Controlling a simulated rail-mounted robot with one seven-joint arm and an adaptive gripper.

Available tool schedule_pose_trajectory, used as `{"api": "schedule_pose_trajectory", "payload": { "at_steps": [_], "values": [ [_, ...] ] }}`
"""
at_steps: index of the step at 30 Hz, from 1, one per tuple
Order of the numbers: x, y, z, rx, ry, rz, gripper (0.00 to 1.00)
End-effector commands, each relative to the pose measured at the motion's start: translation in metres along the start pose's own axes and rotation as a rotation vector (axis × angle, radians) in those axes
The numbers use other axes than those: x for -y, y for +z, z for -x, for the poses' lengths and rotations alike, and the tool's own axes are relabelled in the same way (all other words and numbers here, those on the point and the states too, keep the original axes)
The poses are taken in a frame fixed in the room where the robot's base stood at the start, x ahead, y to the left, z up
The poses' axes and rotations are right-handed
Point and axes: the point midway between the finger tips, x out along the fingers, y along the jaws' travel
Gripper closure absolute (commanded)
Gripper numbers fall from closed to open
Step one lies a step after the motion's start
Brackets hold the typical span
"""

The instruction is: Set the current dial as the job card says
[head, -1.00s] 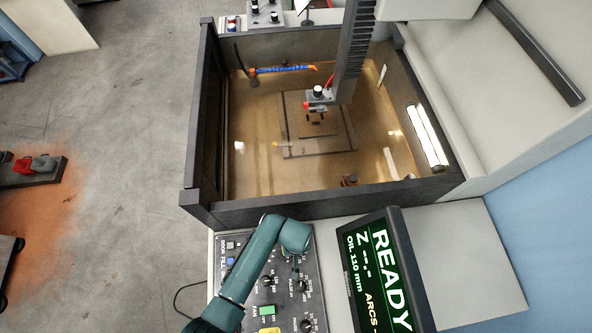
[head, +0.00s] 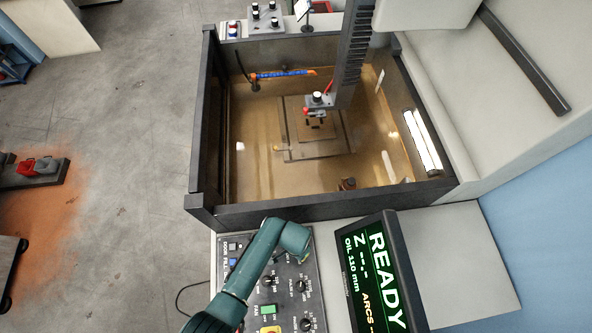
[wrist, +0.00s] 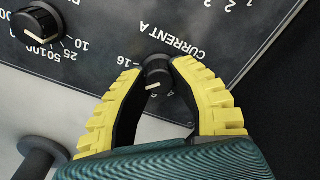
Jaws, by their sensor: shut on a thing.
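The current dial (wrist: 155,76) is a black knob with a white pointer line, under the label "CURRENT A" in the wrist view. My gripper (wrist: 157,68) has its yellow ribbed fingers closed around both sides of this knob. The fingers cover much of the dial's scale; a "16" shows beside it, and I cannot tell the setting. In the head view my teal arm reaches over the control panel (head: 284,308), and its end hides the current dial there. I cannot make out a job card.
Another black knob (wrist: 38,26) with marks such as 50 and 100 is close by in the wrist view. A screen (head: 376,270) reading READY stands right of the panel. The oil tank's dark front wall (head: 330,204) rises just behind.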

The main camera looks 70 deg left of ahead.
Motion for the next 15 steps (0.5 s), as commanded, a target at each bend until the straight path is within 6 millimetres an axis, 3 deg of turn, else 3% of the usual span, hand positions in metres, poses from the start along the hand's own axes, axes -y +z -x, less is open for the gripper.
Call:
{"api": "schedule_pose_trajectory", "payload": {
  "at_steps": [15],
  "values": [
    [-0.0003, 0.0014, -0.0011, 0.002, 0.0, -0.435, 1.0]
  ]
}}
